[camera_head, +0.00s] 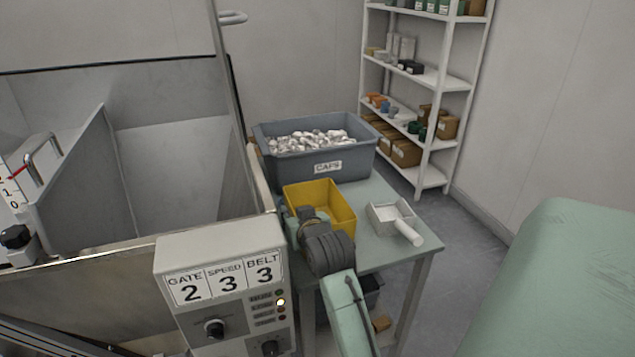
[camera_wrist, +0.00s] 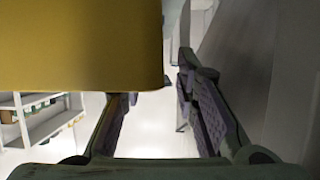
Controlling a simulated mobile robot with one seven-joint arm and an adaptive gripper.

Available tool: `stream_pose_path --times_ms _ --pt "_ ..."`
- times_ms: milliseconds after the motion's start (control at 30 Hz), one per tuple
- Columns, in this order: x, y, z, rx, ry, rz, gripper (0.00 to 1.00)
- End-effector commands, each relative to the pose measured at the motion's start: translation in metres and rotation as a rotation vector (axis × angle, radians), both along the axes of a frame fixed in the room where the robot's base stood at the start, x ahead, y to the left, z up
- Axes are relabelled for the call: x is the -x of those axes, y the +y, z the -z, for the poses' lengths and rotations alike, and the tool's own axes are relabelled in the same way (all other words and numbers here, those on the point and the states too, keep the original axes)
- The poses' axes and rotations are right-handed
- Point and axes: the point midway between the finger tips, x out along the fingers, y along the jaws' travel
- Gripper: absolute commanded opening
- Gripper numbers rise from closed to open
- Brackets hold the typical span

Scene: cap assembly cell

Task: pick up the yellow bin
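The yellow bin (camera_head: 335,197) is at the front of the green table, just before the grey caps bin. It looks empty in the part that shows. My gripper (camera_head: 304,214) is at the bin's near left side, with its fingers mostly hidden behind my wrist. In the wrist view the yellow bin (camera_wrist: 75,45) fills the upper left and covers part of the left finger. My gripper (camera_wrist: 155,105) is open there, with a clear gap between its fingers. I cannot tell whether the fingers touch the bin wall.
The grey caps bin (camera_head: 300,164), full of whitish caps, stands behind. A white scoop (camera_head: 392,217) lies to the right on the table (camera_head: 372,250). A control box (camera_head: 222,285) stands close at the left. A shelf rack (camera_head: 425,75) is at the back right.

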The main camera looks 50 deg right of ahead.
Motion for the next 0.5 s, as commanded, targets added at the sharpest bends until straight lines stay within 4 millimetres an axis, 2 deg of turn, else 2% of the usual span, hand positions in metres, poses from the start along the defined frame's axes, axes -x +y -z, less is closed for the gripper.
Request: stream_pose_path --times_ms 133,400,500 --pt "-0.013 -0.008 0.005 -0.002 0.000 0.002 0.28" --pt "-0.016 -0.009 0.007 0.000 -0.002 0.002 0.28" --pt "-0.016 -0.009 0.007 0.000 -0.002 0.002 0.21"
